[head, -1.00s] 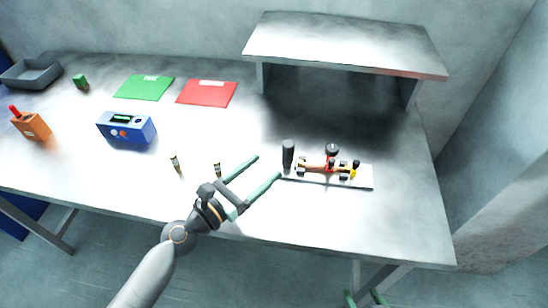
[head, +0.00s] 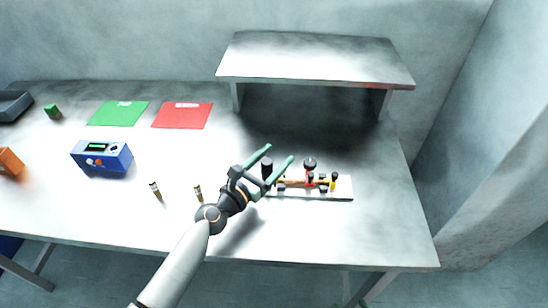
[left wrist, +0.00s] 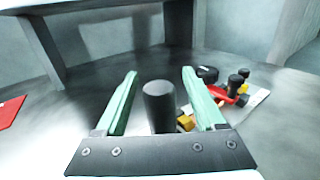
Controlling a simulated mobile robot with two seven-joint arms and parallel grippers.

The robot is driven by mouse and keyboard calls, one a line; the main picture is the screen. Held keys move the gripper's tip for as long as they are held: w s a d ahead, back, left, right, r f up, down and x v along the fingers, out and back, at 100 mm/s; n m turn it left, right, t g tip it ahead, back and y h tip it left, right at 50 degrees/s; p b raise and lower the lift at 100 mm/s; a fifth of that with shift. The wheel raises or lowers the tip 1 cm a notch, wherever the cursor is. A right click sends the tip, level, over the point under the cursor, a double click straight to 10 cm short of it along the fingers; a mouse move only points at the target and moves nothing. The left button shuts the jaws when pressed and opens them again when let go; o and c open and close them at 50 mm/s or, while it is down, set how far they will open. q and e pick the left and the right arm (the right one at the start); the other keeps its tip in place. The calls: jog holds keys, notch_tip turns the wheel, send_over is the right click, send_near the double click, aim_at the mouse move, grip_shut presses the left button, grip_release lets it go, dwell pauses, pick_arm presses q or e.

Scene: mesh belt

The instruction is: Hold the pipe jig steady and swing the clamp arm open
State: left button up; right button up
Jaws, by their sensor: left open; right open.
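The pipe jig is a pale base plate (head: 340,195) near the table's front right, with a copper-coloured pipe (head: 291,183) lying along it. An upright black post (head: 267,167) stands at its left end. A red clamp arm with a black knob (head: 309,163) and a yellow part (head: 333,183) are on its right half. My left gripper (head: 280,153) is open at the jig's left end. In the left wrist view, the black post (left wrist: 160,106) shows between the open fingers, and the red clamp (left wrist: 230,96) lies beyond the right finger. My right gripper (head: 350,303) barely shows at the bottom edge.
A grey shelf (head: 315,60) stands behind the jig. Red (head: 182,115) and green (head: 118,113) sheets, a blue device (head: 101,157), two small upright pieces (head: 156,190) and an orange block (head: 10,162) are to the left. The table's front right corner is clear.

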pick_arm(q)
grip_shut()
dwell(0.6)
dwell(0.8)
jog(key=shift+c, duration=0.4)
grip_release()
grip_shut()
dwell(1.3)
